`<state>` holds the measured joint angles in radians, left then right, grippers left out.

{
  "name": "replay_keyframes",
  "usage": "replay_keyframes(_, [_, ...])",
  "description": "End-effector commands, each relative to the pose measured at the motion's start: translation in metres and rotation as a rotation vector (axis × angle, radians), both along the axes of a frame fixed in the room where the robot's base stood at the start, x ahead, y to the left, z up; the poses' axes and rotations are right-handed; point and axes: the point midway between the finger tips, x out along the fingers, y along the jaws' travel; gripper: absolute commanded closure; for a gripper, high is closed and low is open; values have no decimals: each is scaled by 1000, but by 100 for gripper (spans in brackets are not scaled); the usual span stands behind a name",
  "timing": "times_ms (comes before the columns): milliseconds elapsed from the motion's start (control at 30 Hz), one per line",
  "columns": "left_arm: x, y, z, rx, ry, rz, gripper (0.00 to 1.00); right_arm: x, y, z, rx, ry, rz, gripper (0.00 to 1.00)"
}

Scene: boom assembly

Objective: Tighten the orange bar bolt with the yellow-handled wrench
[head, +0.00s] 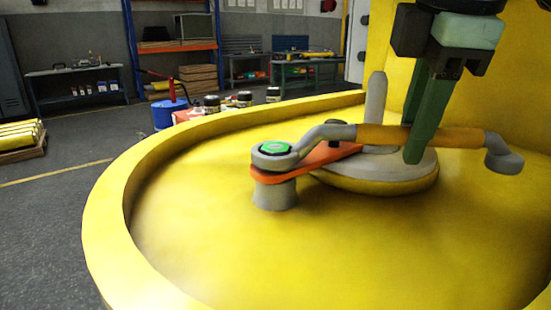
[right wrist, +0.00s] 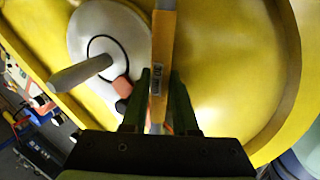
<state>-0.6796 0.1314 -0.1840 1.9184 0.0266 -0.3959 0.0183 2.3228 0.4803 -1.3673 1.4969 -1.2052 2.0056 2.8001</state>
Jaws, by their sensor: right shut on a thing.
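The yellow-handled wrench (head: 447,138) lies level across the upper right of the head view. Its grey ring end (head: 274,155) is at the bolt, a dark hex head with a green top (head: 274,147), on the end of the orange bar (head: 325,158). I cannot tell how fully the ring is seated. My right gripper (head: 415,150) is shut on the yellow handle; in the right wrist view its fingers flank the handle (right wrist: 162,60). The bar runs from a grey post (head: 275,195) to a grey round base with an upright pin (head: 376,100). My left gripper is not in view.
A yellow rim (head: 110,215) curves around the recessed yellow floor, and a yellow wall (head: 480,90) rises at the right. The floor in front of the post is clear. A blue can (head: 170,113) and several jars stand beyond the rim.

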Motion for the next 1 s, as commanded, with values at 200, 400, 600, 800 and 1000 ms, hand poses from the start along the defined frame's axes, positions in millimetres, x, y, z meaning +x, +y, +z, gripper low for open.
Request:
replay_keyframes(200, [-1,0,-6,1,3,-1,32,-7,0,0,0,-1,-42,100])
replay_keyframes(400, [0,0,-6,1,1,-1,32,-7,0,0,1,-1,-41,100])
replay_keyframes(600, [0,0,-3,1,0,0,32,-3,0,1,1,1,-19,100])
replay_keyframes(800, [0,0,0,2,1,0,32,5,-1,1,2,1,36,100])
replay_keyframes(1000, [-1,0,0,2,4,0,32,7,-1,0,1,-2,51,100])
